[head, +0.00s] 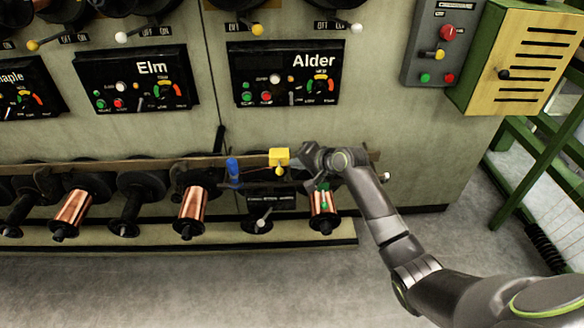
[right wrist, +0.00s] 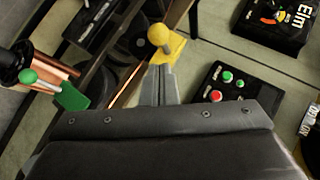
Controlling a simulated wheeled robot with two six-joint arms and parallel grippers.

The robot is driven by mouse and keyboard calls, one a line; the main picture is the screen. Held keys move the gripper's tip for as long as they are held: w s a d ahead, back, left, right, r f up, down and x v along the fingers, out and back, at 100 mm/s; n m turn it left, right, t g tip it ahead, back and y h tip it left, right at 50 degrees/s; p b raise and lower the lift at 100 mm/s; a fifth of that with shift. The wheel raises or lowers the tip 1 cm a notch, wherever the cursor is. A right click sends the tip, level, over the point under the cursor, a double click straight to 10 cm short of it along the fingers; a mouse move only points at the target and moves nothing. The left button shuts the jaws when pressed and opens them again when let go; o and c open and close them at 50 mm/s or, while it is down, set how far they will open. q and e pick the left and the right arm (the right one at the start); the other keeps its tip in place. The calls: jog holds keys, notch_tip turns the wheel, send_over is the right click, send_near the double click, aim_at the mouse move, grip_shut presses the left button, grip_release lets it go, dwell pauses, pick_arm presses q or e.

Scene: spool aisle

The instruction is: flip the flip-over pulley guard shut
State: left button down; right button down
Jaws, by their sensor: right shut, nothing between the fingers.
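A yellow plate with a yellow ball knob, apparently the flip-over pulley guard (head: 279,156), is at the rail below the Alder panel. It also shows in the right wrist view (right wrist: 172,50), just beyond my fingertips. I cannot tell how far it is swung over. My right gripper (head: 296,157) is shut and empty, just right of the yellow plate. In the right wrist view the closed fingers (right wrist: 158,75) point at the plate's near edge; I cannot tell whether they touch it. My left gripper is not in view.
A green flap with a green ball (right wrist: 73,97) is beside a copper spool (head: 324,202) under my right wrist. A blue handle (head: 232,168) is left of the yellow plate. The Alder panel (head: 284,74) is above. Copper spools line the ledge; the floor in front is clear.

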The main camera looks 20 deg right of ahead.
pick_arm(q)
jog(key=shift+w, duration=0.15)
pick_arm(e)
jog(key=shift+w+a+f, duration=0.1)
jog(key=shift+a+f, duration=0.4)
jog(key=shift+a, duration=0.35)
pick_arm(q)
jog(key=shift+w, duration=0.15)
